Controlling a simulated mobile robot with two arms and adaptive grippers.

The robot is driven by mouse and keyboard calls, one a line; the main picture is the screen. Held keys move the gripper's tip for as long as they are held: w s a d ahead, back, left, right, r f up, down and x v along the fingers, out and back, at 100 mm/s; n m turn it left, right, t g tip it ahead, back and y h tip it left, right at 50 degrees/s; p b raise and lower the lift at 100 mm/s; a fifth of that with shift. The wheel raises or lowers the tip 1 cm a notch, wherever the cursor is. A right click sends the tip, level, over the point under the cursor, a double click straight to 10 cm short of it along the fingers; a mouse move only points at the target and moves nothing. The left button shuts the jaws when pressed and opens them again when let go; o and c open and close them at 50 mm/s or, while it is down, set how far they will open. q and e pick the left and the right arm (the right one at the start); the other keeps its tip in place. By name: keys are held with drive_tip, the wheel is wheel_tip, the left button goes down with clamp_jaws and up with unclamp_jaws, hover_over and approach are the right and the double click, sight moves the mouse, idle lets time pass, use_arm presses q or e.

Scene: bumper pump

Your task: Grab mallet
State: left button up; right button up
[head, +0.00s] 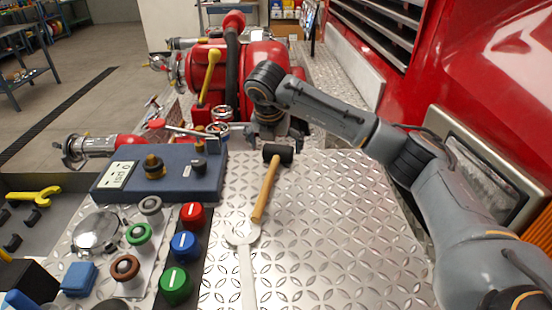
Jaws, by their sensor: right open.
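The mallet lies on the diamond-plate bumper in the head view. Its black head (278,153) is at the far end and its wooden handle (265,193) runs toward me, slightly to the left. My right gripper (274,141) is open, just beyond and above the mallet head, pointing down. Its arm comes in from the right. Whether the fingers touch the mallet cannot be told. My left gripper is not in view.
A wrench (246,265) lies just in front of the mallet handle. A blue control box (190,172) and colored knobs (175,285) are on the left. A red pump (260,80) stands behind my gripper. The bumper plate (340,220) right of the mallet is clear.

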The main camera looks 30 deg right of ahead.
sight(276, 157)
drive_tip(key=shift+p+x, duration=0.6)
drive_tip(key=shift+x, duration=2.05)
drive_tip(key=shift+a, duration=0.25)
drive_tip(key=c, duration=1.6)
drive_tip(key=shift+c, duration=0.8)
drive_tip(key=shift+r, duration=0.1)
